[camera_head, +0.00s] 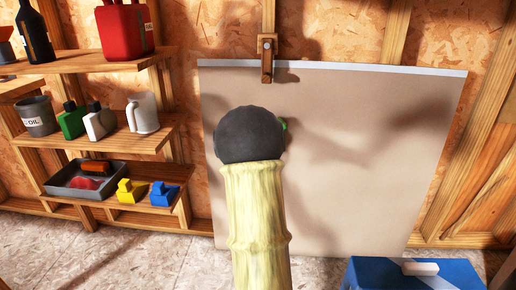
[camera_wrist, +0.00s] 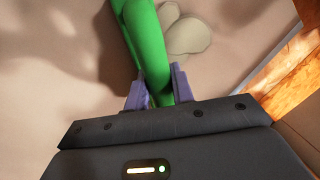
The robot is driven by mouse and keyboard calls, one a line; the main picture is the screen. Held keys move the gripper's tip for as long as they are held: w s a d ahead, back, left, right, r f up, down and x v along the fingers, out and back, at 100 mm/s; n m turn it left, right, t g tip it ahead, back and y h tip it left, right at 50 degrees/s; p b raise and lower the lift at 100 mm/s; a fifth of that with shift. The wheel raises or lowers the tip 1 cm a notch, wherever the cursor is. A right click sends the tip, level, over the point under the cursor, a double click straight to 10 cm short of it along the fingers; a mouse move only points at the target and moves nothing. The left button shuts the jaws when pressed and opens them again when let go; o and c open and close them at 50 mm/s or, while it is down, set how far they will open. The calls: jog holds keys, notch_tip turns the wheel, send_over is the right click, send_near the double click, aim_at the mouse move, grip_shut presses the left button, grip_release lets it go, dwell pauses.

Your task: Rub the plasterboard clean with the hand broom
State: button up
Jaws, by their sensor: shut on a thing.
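The plasterboard (camera_head: 370,150) is a large beige sheet with a pale top edge, leaning against the wall in the head view. It also fills most of the wrist view (camera_wrist: 60,60). My gripper (camera_wrist: 160,88) is shut on the green handle of the hand broom (camera_wrist: 148,45), between its two purple-grey fingers. The broom's bristles are not in view. Pale olive rounded patches (camera_wrist: 188,36) show beside the handle; they look like marks on the board. In the head view my arm hides the gripper, and only a bit of green shows past it. Contact with the board cannot be told.
A wooden clamp (camera_head: 267,58) sits at the board's top edge. Shelves (camera_head: 100,140) with cans, bottles, a tray (camera_head: 60,188) and toy-like blocks stand at left. A blue box (camera_head: 375,273) is on the floor at lower right. Wooden studs (camera_head: 470,160) border the board at right.

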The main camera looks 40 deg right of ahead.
jog(key=shift+s+d, duration=0.9)
jog(key=shift+s, duration=0.05)
jog(key=shift+s+d+b, duration=0.1)
jog(key=shift+b, duration=0.2)
jog(key=shift+s+d, duration=0.9)
jog(key=shift+s, duration=0.3)
jog(key=shift+s+d+b, duration=0.4)
jog(key=shift+s+d, duration=0.75)
jog(key=shift+s, duration=0.05)
jog(key=shift+r, duration=0.1)
jog(key=shift+r+p, duration=0.6)
jog(key=shift+r, duration=0.1)
